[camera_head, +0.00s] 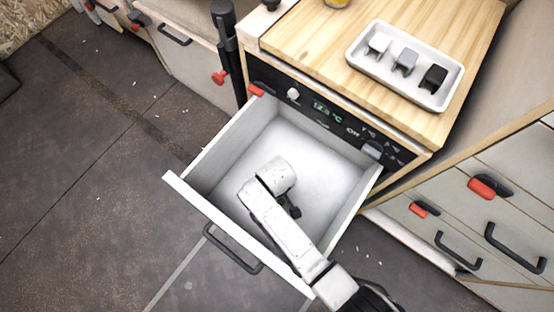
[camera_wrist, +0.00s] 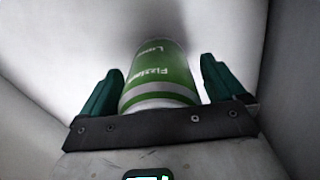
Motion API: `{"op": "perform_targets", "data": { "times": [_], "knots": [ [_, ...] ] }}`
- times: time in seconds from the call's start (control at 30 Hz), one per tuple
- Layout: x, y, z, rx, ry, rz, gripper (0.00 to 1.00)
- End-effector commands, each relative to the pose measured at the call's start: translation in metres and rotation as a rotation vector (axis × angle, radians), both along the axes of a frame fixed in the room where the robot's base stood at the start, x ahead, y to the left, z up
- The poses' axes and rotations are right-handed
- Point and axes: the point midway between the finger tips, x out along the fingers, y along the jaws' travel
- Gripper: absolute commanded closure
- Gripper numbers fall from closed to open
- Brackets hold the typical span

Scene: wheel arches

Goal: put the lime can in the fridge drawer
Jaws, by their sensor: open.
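The green lime can (camera_wrist: 160,78), with a pale band and white lettering, shows in the wrist view between the two green fingers of my gripper (camera_wrist: 160,85). The fingers are open, with a gap on each side of the can. The can is inside the pulled-out fridge drawer (camera_head: 195,204); the drawer's pale floor and walls surround it in the wrist view. In the head view my white arm reaches down into the drawer and hides the can; only a dark part of my gripper (camera_head: 291,211) shows beside the wrist.
A wooden counter (camera_head: 320,40) above the drawer bears a white tray (camera_head: 405,88) with several small blocks. A front with a green display (camera_head: 328,110) and knobs is behind the drawer. Cabinets with black handles stand at right. Dark floor (camera_head: 80,200) is clear at left.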

Motion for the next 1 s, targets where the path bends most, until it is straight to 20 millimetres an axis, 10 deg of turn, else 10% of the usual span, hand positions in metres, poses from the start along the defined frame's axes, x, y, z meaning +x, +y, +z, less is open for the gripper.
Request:
{"op": "perform_targets", "data": {
  "times": [0.33,1.0],
  "knots": [
    [0.000,0.000,0.013,0.000,0.000,0.000,0.04],
    [0.000,0.000,0.120,0.000,0.000,0.000,0.04]
  ]
}}
